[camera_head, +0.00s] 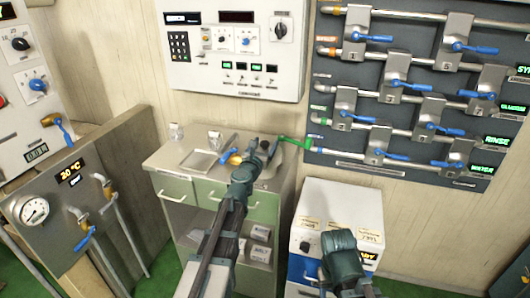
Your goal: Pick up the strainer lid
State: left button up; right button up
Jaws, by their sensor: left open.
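My left gripper (266,147) is over the back right part of the grey counter top (176,153). It is open, and its dark fingers are small and partly merge with the fittings behind them. A green handle (293,141) sticks out just right of it, and a blue lever (229,142) and a yellow-orange part (235,159) lie just left of it. I cannot pick out the strainer lid for sure; my gripper and wrist cover part of this spot.
Two small containers (176,131) (214,139) and a flat tray (200,160) stand on the counter. A white cabinet (340,205) is to the right. A valve panel (345,75) and a control box (235,70) hang behind. A gauge panel (75,190) stands at left.

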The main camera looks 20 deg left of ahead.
pick_arm(q)
jog(key=shift+s, duration=0.1)
grip_shut()
jog(key=shift+r, duration=0.15)
pick_arm(e)
jog(key=shift+r, duration=0.15)
